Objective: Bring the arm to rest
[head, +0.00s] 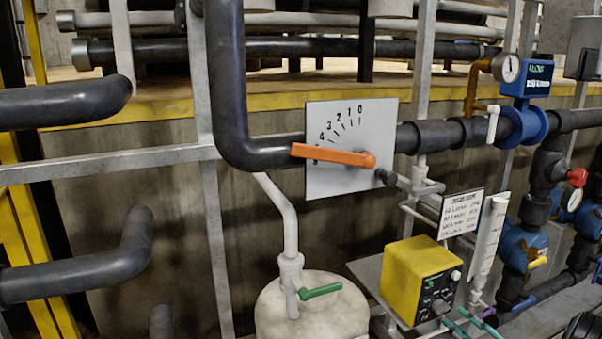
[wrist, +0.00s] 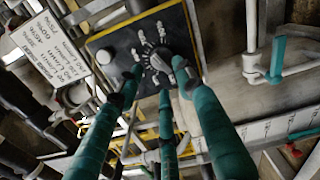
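My gripper (head: 464,324) shows in the head view only as teal fingers at the lower right, in front of the yellow control box (head: 420,275). In the wrist view my gripper (wrist: 158,88) has three long teal fingers with dark tips, spread apart with nothing held between them. They point at the box's black front panel (wrist: 125,45), which has a dial with white marks. The fingertips overlap the lower part of the dial in this view. I cannot tell whether they touch it.
An orange lever (head: 335,155) lies across a white scale plate (head: 335,112). A white tank (head: 312,310) with a green-handled valve stands left of the box. A printed sign (head: 460,213) and pipes with a blue meter (head: 527,85) are close by. A teal valve handle (wrist: 277,57) is at right.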

